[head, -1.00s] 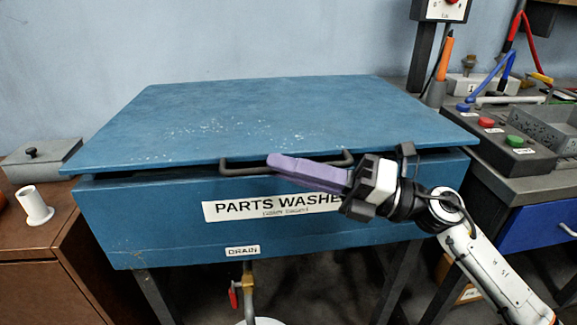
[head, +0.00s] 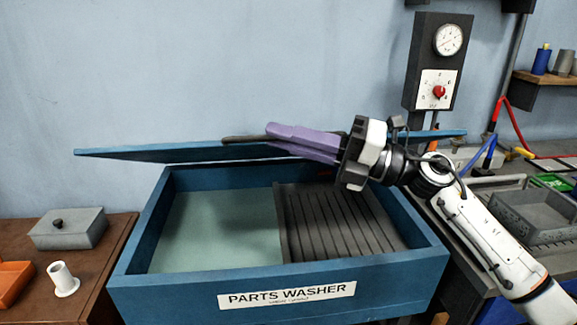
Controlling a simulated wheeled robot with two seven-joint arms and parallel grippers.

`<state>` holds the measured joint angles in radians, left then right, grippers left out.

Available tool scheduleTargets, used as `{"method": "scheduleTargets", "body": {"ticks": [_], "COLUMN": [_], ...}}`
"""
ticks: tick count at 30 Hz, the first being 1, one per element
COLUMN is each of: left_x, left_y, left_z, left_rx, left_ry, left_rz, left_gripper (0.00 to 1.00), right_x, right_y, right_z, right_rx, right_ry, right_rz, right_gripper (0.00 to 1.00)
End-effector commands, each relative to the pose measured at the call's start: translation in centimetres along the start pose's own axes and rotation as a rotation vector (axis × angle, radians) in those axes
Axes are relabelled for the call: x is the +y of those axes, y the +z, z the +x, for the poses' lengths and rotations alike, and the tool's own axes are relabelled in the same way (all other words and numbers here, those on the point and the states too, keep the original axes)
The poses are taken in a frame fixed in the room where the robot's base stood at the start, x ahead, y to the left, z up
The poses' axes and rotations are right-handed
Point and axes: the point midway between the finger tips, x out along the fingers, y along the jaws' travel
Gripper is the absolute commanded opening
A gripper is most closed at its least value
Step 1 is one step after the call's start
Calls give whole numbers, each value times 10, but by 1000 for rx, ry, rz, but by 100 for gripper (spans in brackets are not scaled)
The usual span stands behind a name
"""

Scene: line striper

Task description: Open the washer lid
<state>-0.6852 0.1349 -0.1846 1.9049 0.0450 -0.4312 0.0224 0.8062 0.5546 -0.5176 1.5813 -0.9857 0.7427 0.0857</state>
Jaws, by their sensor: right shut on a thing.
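The blue parts washer (head: 185,293) stands in the middle of the head view. Its blue lid (head: 130,154) is raised well off the front rim and shows nearly edge-on. Inside I see a pale green basin floor (head: 220,228) and a dark ribbed tray (head: 335,222) on the right. My right gripper (head: 275,137), with purple fingers, is shut on the dark lid handle (head: 240,140) at the lid's front edge. The fingers hide part of the handle. My left gripper is not in view.
A brown cabinet (head: 115,245) on the left carries a grey lidded box (head: 68,229), a white spool (head: 63,279) and an orange bin (head: 12,281). A bench on the right holds a grey tray (head: 535,215). A gauge panel (head: 437,62) stands behind.

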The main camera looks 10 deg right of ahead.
Motion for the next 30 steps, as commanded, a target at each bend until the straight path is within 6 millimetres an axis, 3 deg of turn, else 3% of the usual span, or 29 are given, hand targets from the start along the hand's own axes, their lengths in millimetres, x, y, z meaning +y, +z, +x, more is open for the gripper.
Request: {"method": "scheduleTargets", "body": {"ticks": [3, 9, 24, 30], "left_x": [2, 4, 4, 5], "left_y": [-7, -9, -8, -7], "left_z": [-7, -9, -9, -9], "left_rx": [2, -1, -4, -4], "left_ry": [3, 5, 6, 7], "left_rz": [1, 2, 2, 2], "left_gripper": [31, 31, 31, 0], "right_x": [16, 25, 27, 27], "right_y": [21, 39, 43, 43], "right_z": [9, 16, 18, 18], "right_rx": [0, 1, 2, 2], "right_ry": [-1, -2, -3, -3], "right_rz": [-8, -7, -6, -5], "right_gripper": [0, 0, 0, 0]}}
